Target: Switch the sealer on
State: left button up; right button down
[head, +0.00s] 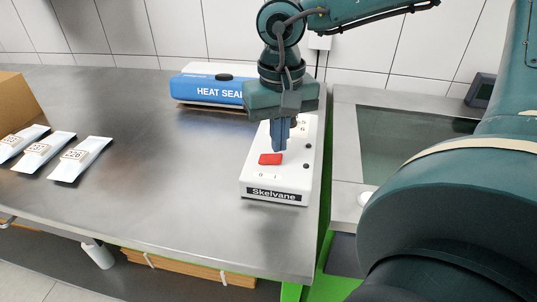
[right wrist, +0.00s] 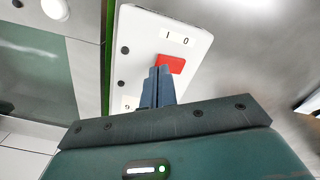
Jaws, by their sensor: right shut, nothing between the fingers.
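The heat sealer (head: 210,88), blue and white with "HEAT SEAL" on its front, stands at the back of the steel bench. A white control box (head: 262,181) labelled "Skelvane" lies in front of it, near the bench's right edge. A red rocker switch (head: 270,159) sits on the box's top, beside the marks I and 0; it also shows in the right wrist view (right wrist: 171,64). My right gripper (head: 279,150) points down over the box with its fingers shut and empty, just beside the red switch. I cannot tell whether the fingertips touch the box. My left gripper is out of view.
Several white labelled pouches (head: 80,158) lie at the left of the steel bench (head: 160,190), next to a cardboard box (head: 17,105). The bench middle is clear. A second counter with a dark glass panel (head: 405,145) stands to the right, past a narrow gap.

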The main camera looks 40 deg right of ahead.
aim_at(279, 157)
jog(key=shift+f+b, duration=1.05)
jog(key=shift+f, duration=0.05)
dwell(1.0)
jog(key=shift+r+p, duration=2.6)
jog(key=shift+r, duration=0.9)
